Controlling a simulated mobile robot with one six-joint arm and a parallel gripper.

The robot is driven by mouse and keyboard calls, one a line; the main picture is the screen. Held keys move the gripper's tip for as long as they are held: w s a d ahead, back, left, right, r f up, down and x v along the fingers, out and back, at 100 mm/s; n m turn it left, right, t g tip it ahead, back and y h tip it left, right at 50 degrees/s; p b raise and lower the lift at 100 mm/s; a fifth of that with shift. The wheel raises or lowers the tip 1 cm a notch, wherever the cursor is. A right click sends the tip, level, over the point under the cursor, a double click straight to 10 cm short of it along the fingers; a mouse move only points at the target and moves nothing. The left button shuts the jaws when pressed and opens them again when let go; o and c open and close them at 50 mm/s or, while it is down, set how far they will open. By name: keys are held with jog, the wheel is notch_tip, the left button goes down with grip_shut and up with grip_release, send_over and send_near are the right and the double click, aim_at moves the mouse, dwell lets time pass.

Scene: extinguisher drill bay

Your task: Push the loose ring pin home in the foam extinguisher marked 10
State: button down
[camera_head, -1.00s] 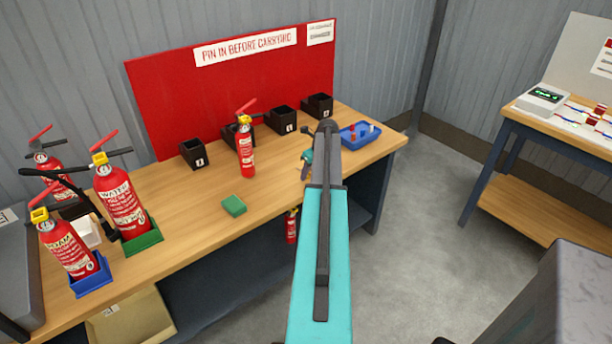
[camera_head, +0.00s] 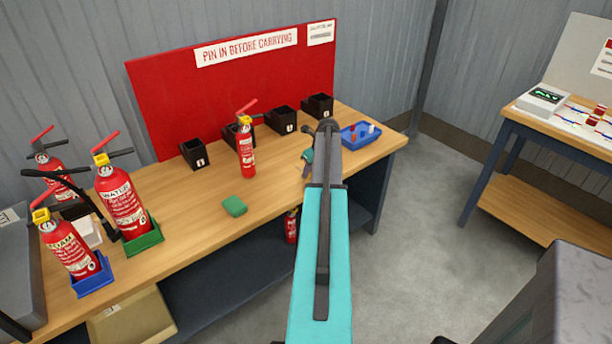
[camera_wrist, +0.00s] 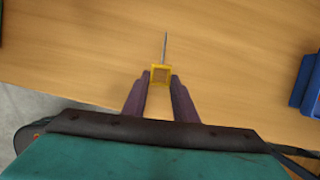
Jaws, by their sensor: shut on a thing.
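My gripper (camera_wrist: 160,82) is shut on a ring pin, seen in the wrist view. The pin has a square yellow ring (camera_wrist: 160,67) between the fingertips and a thin grey shaft (camera_wrist: 165,45) pointing away from me, over bare wood. A red extinguisher whose label appears to read FOAM (camera_head: 70,250) stands in a blue holder (camera_head: 94,279) at the table's left front. It has a yellow part near its head. I cannot read a 10 on it. My gripper is far to its right, near the table's right end, and largely hidden by my arm in the head view.
A water extinguisher (camera_head: 121,203) in a green holder and another red one (camera_head: 50,170) stand nearby. A smaller extinguisher (camera_head: 246,150) stands mid-table before black boxes (camera_head: 193,153). A green block (camera_head: 234,206) lies in front.

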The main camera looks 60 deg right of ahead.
jog(key=shift+r+p, duration=0.8)
jog(key=shift+r, duration=0.4)
jog(key=shift+s, duration=0.1)
